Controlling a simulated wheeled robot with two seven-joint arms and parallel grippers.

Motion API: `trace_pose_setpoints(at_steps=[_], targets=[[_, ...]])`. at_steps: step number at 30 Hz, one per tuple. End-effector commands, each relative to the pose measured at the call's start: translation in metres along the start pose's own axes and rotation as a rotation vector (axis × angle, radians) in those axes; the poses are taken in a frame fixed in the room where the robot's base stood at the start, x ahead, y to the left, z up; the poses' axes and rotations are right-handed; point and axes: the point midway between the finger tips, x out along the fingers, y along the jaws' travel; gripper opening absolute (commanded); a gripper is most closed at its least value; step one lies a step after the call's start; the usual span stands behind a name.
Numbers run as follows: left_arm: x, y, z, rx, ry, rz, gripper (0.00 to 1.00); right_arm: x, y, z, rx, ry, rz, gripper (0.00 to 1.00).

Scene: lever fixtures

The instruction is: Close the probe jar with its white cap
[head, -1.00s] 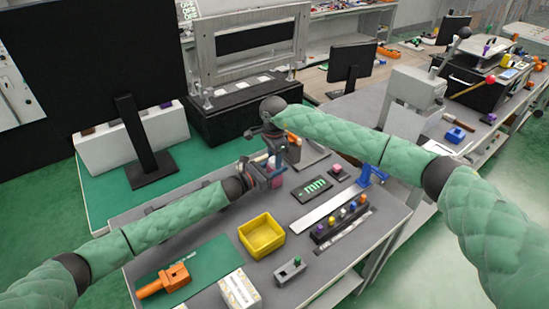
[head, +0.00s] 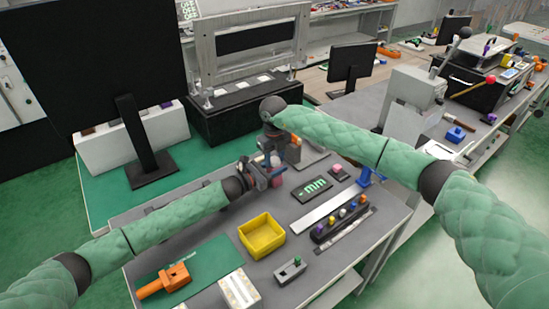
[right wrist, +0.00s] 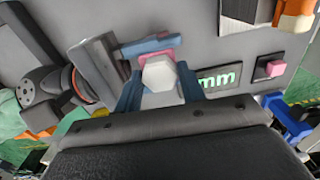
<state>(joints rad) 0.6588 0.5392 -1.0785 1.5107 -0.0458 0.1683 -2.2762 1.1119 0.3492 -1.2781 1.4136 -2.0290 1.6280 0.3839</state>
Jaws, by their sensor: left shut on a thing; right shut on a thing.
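The white hexagonal cap (right wrist: 158,74) is between the blue fingers of my right gripper (right wrist: 159,88) in the right wrist view. The pink probe jar (right wrist: 163,54) shows just behind the cap there, with a blue finger of my left gripper (right wrist: 150,46) along it. My left gripper is shut on the jar and reaches in from the left. Cap and jar overlap in this view; I cannot tell whether they touch. In the head view my left gripper (head: 268,178) and right gripper (head: 277,157) are close together above the table, and the right one largely hides the cap.
A yellow bin (head: 262,236), a rack with several coloured knobs (head: 342,222), a grey switch box (head: 290,270) and an "mm" plate (head: 312,190) lie near. An orange fixture (head: 165,281) sits front left. A black machine (head: 245,104) stands behind.

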Motion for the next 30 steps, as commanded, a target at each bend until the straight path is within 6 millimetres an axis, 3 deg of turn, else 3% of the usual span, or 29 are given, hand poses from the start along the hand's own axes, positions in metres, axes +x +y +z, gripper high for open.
trace_pose_setpoints(at_steps=[15, 19, 20, 23, 24, 30], targets=[[0.0006, -0.0029, 0.0, -0.001, -0.002, -0.004, 0.0, -0.0005, -0.0012, 0.001, 0.727, 0.002, 0.006, 0.12], [0.0007, -0.0031, 0.0, -0.001, -0.002, -0.005, 0.0, -0.0008, -0.0015, 0.0011, 0.714, 0.001, 0.005, 0.12], [0.0007, -0.0032, -0.0001, -0.001, -0.002, -0.005, 0.0, -0.0008, -0.0016, 0.0011, 0.714, 0.001, 0.005, 0.41], [0.0006, -0.0028, -0.0002, -0.001, -0.001, -0.004, 0.0, -0.0007, -0.0014, 0.001, 0.713, 0.001, 0.005, 0.61], [0.0005, -0.0026, -0.0001, -0.001, -0.001, -0.004, 0.0, -0.0006, -0.0013, 0.0009, 0.712, 0.002, 0.005, 0.65], [0.0004, -0.0015, 0.0002, 0.0, -0.001, -0.002, 0.0, -0.0002, -0.001, 0.0005, 0.711, 0.003, 0.005, 0.65]])
